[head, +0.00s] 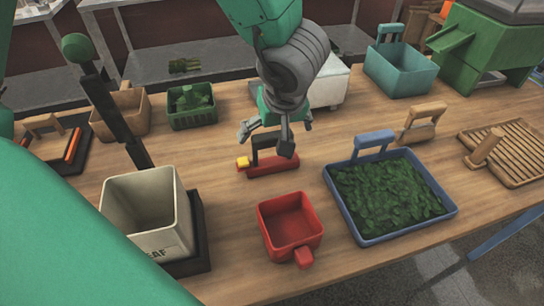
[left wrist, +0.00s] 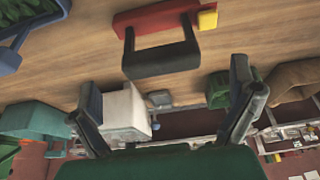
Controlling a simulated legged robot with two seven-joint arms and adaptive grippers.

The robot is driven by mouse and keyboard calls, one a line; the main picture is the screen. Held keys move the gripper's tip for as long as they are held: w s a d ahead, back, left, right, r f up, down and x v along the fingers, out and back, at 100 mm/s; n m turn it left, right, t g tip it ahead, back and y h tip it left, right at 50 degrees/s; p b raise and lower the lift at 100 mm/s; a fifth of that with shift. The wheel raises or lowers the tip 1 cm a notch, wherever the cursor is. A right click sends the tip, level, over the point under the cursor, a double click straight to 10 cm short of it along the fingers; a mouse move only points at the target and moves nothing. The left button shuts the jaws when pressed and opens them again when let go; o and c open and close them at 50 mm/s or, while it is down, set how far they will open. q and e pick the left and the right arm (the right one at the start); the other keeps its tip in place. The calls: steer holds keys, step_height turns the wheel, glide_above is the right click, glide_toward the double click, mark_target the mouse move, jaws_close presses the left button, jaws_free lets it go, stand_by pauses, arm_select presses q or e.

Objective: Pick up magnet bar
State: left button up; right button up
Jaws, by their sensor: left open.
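The magnet bar (head: 272,167) lies on the wooden table near the middle of the head view. It is a red bar with a yellow end block on its left and a black handle standing up from it. My left gripper (head: 276,135) is just above and behind the handle, fingers spread and empty; it partly covers the handle. In the left wrist view the bar (left wrist: 160,18) is at the top, with its black handle hanging toward the open fingers (left wrist: 164,85). The handle is beyond the fingertips, with no visible contact. My right gripper is not in view.
A red scoop box (head: 290,226) is in front of the bar. A blue tray (head: 340,192) of green leaves is to the right. A cream bin (head: 140,205) stands to the left. A green basket (head: 190,122) and a white box (head: 331,88) are behind.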

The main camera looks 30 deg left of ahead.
mark_target(274, 137)
arm_select(q)
steer(key=b+x, duration=0.1)
steer(key=x, duration=0.3)
steer(key=shift+w+a+f, duration=0.1)
steer(key=shift+w+f, duration=0.15)
steer(key=shift+f, duration=0.15)
steer(key=shift+r, duration=0.1)
steer(key=shift+s, duration=0.1)
steer(key=c, duration=1.6)
steer(key=shift+r, duration=0.15)
